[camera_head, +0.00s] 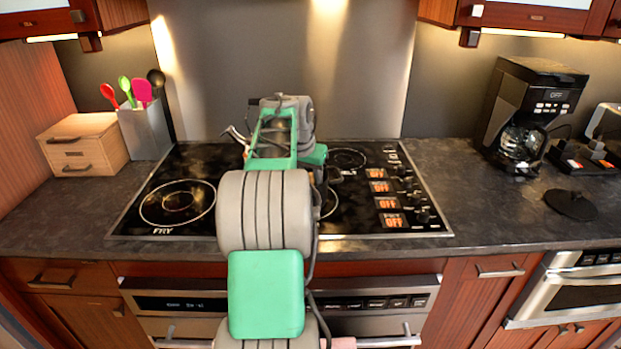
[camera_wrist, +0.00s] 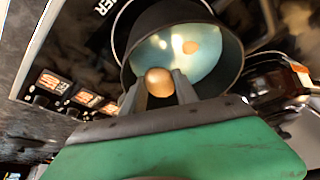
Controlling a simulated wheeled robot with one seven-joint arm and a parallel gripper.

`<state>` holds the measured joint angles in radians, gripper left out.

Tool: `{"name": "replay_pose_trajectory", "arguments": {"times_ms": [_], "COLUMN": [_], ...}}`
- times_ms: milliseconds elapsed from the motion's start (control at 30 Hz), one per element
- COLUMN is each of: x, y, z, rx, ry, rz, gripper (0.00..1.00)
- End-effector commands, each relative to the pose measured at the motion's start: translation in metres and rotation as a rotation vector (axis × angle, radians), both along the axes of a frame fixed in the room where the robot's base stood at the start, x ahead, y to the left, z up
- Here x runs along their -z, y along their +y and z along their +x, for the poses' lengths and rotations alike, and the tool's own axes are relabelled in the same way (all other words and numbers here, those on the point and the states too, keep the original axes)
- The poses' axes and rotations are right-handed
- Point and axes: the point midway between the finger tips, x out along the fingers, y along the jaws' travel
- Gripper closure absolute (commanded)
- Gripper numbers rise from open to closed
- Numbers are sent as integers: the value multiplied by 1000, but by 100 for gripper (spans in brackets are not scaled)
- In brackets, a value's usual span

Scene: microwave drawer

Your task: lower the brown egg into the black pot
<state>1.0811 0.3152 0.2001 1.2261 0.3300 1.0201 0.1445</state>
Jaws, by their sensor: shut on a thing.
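In the wrist view, the brown egg (camera_wrist: 158,76) is held between the two grey fingers of my gripper (camera_wrist: 159,88). The gripper is shut on it. The egg overlaps the near part of the opening of the black pot (camera_wrist: 228,78). The pot has a dark wall and a pale teal inner bottom. A small tan patch shows inside it; I cannot tell whether it is a thing or a reflection. How high the egg is above the pot's bottom is unclear. In the head view, my arm hides the egg, the fingers and most or all of the pot.
A black glass cooktop (camera_head: 178,205) is set in the dark counter (camera_head: 480,215). Its orange OFF displays (camera_head: 385,187) are at the right. A coffee maker (camera_head: 525,115) stands further right. A wooden box (camera_head: 82,145) and a utensil holder (camera_head: 145,130) stand at the left.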

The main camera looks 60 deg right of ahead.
Motion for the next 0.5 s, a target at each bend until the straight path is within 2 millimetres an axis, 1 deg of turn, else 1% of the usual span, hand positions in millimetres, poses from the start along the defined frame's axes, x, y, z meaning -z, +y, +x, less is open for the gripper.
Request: {"name": "replay_pose_trajectory", "arguments": {"times_ms": [500], "x": [8], "y": [0], "z": [0], "rx": [0], "ry": [0], "rz": [0], "gripper": [78]}}
